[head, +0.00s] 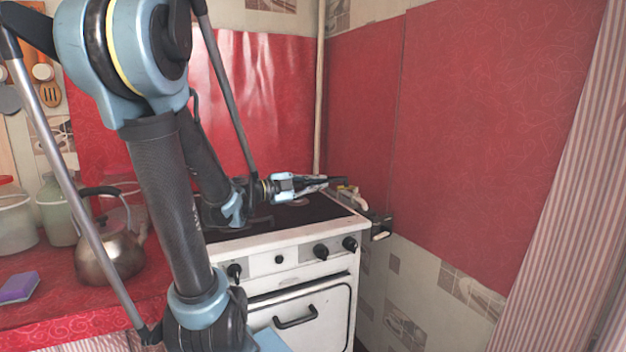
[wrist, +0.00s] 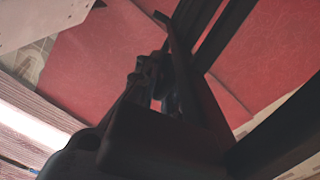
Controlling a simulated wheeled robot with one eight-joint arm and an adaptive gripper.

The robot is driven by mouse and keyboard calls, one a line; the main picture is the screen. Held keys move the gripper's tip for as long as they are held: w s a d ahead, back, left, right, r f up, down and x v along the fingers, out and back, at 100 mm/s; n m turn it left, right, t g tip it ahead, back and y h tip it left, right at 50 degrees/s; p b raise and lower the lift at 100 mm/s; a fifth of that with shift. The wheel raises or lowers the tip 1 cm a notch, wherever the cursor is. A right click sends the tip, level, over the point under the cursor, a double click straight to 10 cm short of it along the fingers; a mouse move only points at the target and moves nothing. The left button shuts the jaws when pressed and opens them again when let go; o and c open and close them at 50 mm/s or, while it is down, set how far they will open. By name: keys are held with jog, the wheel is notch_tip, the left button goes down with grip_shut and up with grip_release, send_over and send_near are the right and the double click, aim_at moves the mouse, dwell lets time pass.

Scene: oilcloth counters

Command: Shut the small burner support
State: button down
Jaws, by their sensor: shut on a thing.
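The white stove (head: 262,243) has a dark cooktop (head: 315,208). My gripper (head: 338,182) is over the back right of the cooktop, pointing right toward the red wall. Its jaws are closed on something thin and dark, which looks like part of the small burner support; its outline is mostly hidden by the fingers. In the wrist view my gripper (wrist: 152,78) shows as dark fingers in shadow against the red wall, and what lies between them is hard to make out. I cannot tell how far the support is tilted.
A yellow-handled fitting and dark pipework (head: 380,225) stand by the stove's right edge, close to the wall. A metal kettle (head: 108,250) and a purple sponge (head: 18,287) are on the red counter (head: 60,310) at left. A striped curtain (head: 560,220) hangs at right.

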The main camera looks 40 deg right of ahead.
jog(key=shift+f, duration=0.15)
jog(key=c, duration=1.7)
grip_release()
jog(key=shift+v, duration=6.05)
jog(key=shift+f, duration=0.1)
